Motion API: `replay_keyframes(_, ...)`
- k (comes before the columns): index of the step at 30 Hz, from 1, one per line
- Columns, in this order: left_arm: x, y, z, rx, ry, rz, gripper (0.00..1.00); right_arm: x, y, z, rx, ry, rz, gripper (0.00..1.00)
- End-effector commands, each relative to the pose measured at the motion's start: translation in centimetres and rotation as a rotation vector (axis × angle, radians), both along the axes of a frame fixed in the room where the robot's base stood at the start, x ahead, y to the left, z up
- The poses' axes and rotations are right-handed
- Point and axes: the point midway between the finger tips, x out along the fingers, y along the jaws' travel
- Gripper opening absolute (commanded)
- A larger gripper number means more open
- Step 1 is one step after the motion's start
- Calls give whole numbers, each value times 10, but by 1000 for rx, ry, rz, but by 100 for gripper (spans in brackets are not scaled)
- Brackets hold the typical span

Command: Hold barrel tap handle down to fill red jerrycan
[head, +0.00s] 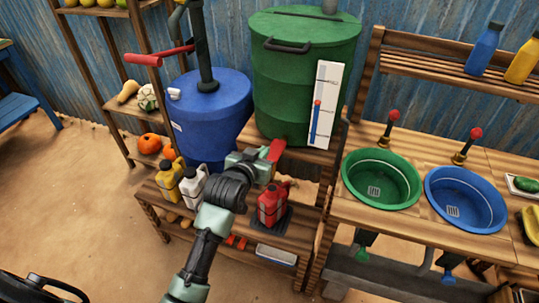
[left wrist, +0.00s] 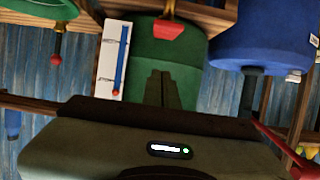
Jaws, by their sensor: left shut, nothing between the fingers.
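The green barrel (head: 295,85) stands on the raised wooden stand, with a white gauge panel (head: 335,85) on its front. Its red tap handle (head: 277,150) sticks out low at the front; it also shows in the left wrist view (left wrist: 168,29). My left gripper (head: 264,162) is shut and empty, close beside the handle in the head view. In the wrist view its fingertips (left wrist: 160,74) appear a little apart from the handle; contact is unclear. The red jerrycan (head: 271,206) stands upright on a dark plate (head: 283,226) on the lower shelf, below the tap. The spout is hidden.
A yellow jerrycan (head: 169,178) and a white one (head: 192,187) stand left of my arm. A blue barrel (head: 215,120) with a red-handled pump is behind them. Green (head: 381,180) and blue (head: 465,200) basins sit in the counter at right.

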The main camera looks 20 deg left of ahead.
Motion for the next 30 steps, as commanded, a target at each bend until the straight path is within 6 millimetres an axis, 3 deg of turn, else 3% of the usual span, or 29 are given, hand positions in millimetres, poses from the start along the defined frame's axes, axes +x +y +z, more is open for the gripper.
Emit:
replay_keyframes(10, 65, -2, -25, 0, 1, 0, 0, 0, -5, 7, -5, 1, 2, 93)
replay_keyframes(13, 59, -2, -44, 0, 6, 0, 0, 0, -5, 10, -5, 1, 1, 93)
replay_keyframes(18, 57, -2, -60, 0, 1, -1, 0, 0, -5, 12, -5, 0, 1, 93)
replay_keyframes(30, 56, -2, -65, 0, 0, -1, 0, 0, -5, 12, -5, 0, 0, 93)
